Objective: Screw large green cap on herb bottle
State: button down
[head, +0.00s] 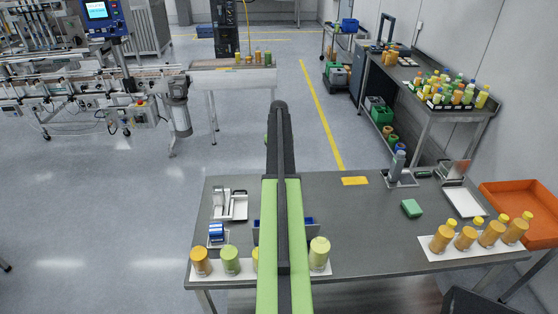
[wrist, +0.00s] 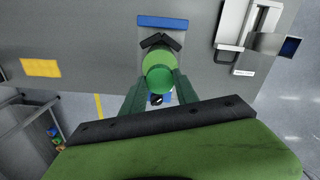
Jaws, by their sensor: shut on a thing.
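In the head view my arm hides the gripper and the cap. Green bottles (head: 230,260) and (head: 319,254) stand on a white mat at the table's front edge; I cannot tell which is the herb bottle.
An orange bottle (head: 201,262) stands at the left end of the mat. Yellow-capped orange bottles (head: 465,238) stand front right, near an orange bin (head: 521,213). A white-and-metal device (head: 230,204) is at left.

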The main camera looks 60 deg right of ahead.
jog(key=m, duration=1.4)
jog(key=shift+m, duration=0.4)
jog(key=c, duration=0.9)
grip_release()
jog(key=shift+o, duration=0.2)
